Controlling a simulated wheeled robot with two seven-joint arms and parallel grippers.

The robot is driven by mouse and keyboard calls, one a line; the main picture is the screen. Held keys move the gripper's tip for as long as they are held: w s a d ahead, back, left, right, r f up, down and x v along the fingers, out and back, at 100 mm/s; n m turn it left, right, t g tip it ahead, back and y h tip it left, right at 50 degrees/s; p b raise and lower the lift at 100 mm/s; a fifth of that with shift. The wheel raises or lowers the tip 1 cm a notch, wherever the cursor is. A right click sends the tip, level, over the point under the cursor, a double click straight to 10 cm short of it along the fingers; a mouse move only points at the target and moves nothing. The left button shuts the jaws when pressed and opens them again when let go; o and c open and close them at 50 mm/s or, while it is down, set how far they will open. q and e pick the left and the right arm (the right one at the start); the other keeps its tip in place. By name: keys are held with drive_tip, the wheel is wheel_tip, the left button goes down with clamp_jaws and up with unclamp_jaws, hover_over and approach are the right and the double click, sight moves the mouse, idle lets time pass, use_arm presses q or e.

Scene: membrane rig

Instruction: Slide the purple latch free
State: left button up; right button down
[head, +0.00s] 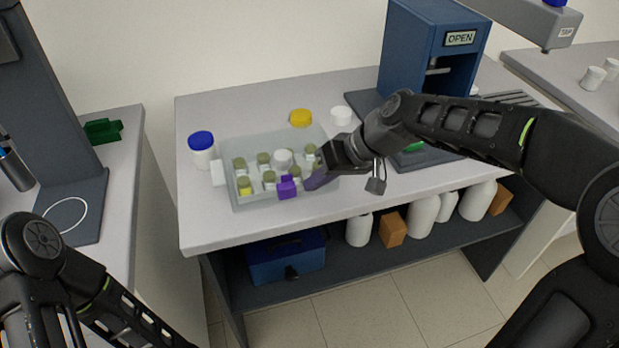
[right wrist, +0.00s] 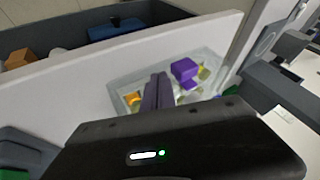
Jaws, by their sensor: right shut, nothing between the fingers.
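The purple latch (head: 286,187) sits at the front wall of a clear tray (head: 250,205) on the middle bench. It also shows as a purple block in the right wrist view (right wrist: 185,69). My right gripper (head: 314,180) is shut and empty, its dark purple-grey fingers just to the right of the latch in the head view. In the right wrist view the closed fingertips (right wrist: 159,78) point toward the tray, close to the latch. I cannot tell whether they touch it. My left arm shows at the lower left, but its gripper is out of view.
The tray holds several small jars with olive lids. A blue-lidded jar (head: 202,149), a yellow lid (head: 300,118) and a white cup (head: 341,115) stand around it. A blue machine marked OPEN (head: 430,55) stands behind right. A grey padlock (head: 376,185) shows beside my right wrist.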

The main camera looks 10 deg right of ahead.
sight(291, 187)
drive_tip(key=shift+a, duration=0.7)
drive_tip(key=a, duration=0.3)
drive_tip(key=shift+s+a, duration=0.2)
drive_tip(key=shift+a, duration=0.1)
